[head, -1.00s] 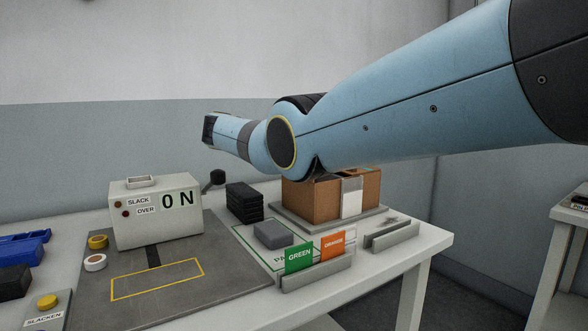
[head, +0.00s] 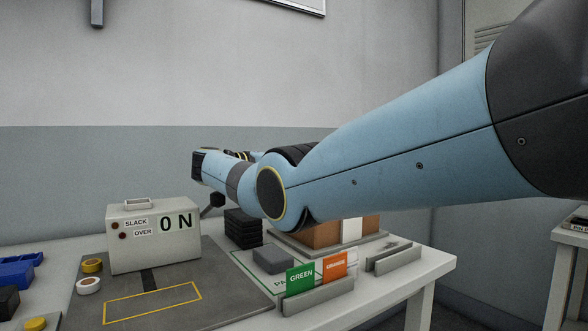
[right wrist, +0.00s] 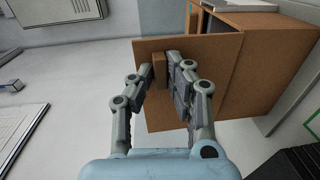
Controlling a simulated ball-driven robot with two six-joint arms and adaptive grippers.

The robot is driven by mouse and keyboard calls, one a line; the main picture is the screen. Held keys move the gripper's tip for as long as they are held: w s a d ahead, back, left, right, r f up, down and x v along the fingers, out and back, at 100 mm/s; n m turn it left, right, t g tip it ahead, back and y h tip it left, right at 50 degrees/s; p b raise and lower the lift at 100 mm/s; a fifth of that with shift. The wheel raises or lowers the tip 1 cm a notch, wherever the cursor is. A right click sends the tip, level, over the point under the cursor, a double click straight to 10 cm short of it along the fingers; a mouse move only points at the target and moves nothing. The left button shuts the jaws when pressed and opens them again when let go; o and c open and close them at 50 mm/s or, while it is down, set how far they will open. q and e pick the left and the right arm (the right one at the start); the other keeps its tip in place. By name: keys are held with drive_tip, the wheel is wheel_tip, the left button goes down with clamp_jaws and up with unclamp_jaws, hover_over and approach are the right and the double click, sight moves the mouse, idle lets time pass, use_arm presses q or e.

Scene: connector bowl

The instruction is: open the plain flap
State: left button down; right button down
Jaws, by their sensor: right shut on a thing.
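The brown box (head: 323,235) stands at the back right of the table, mostly hidden behind my right arm in the head view. In the right wrist view its plain brown flap (right wrist: 218,75) faces me, beside the box's side wall (right wrist: 270,72). The flap's left part sticks out past the box body; its exact angle is hard to tell. A small brown block-like handle (right wrist: 159,68) stands on the flap. My right gripper (right wrist: 166,74) is shut on this handle. My left gripper is not in view.
A grey machine (head: 155,236) reading "0N" stands left on a dark mat. Black stacked blocks (head: 242,228), a grey block (head: 273,259), and green (head: 300,276) and orange (head: 334,266) cards in a holder stand near the box. Bare wall rises behind the table.

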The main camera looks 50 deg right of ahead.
drive_tip(key=c, duration=1.3)
unclamp_jaws()
drive_tip(key=shift+w+f, duration=0.1)
drive_tip(key=shift+f, duration=0.2)
drive_tip(key=shift+r, duration=0.1)
drive_tip(key=v, duration=0.7)
drive_tip(key=shift+w+a, duration=0.1)
drive_tip(key=shift+a, duration=0.15)
